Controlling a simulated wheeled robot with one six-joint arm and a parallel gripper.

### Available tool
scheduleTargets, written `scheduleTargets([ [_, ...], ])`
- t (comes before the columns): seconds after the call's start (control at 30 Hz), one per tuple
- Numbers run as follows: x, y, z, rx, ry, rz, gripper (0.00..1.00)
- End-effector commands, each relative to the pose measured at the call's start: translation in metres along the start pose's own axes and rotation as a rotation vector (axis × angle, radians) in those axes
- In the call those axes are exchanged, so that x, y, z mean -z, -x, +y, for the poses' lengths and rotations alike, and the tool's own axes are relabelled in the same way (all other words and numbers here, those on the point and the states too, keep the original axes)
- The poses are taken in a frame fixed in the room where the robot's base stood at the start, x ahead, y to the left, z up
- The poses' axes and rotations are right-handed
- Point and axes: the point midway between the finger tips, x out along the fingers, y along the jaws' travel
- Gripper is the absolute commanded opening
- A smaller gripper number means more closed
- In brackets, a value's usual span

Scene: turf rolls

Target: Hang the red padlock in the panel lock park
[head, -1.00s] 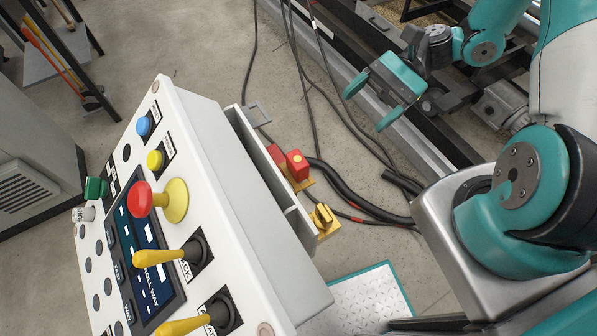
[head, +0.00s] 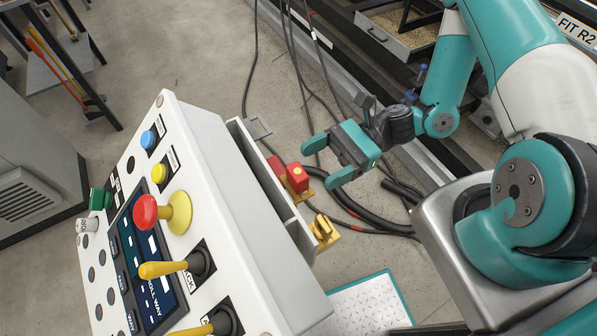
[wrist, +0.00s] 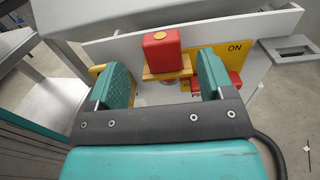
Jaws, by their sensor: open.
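The red padlock (head: 297,179) appears as a red block with a yellow dot on top. It sits at a yellow bracket (head: 307,190) on the side of the control panel; its shackle is not clear. A second red part (head: 275,165) is just beyond it. In the wrist view, the red block (wrist: 162,50) stands between and slightly ahead of my fingertips, with a gap on each side. My gripper (head: 324,163) is open and empty, also seen from the wrist (wrist: 162,78). A yellow piece (head: 323,229) nearer along the panel side may be the lock park; I cannot tell.
The white control panel (head: 225,150) has a red mushroom button (head: 146,212) and yellow levers (head: 163,269). A grey tray wall (head: 262,172) runs beside the bracket. Black cables (head: 340,195) lie on the floor. A yellow "ON" label (wrist: 238,48) is behind the right finger.

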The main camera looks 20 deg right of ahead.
Motion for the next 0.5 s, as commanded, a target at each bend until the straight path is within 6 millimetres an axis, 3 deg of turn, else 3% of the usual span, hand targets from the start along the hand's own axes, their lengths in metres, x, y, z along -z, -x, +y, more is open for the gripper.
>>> scheduleTargets([
  [0.33,-0.003,-0.043,-0.002,-0.005,0.000,-0.001,0.74],
  [0.5,-0.001,-0.054,-0.002,0.000,0.000,0.001,0.74],
])
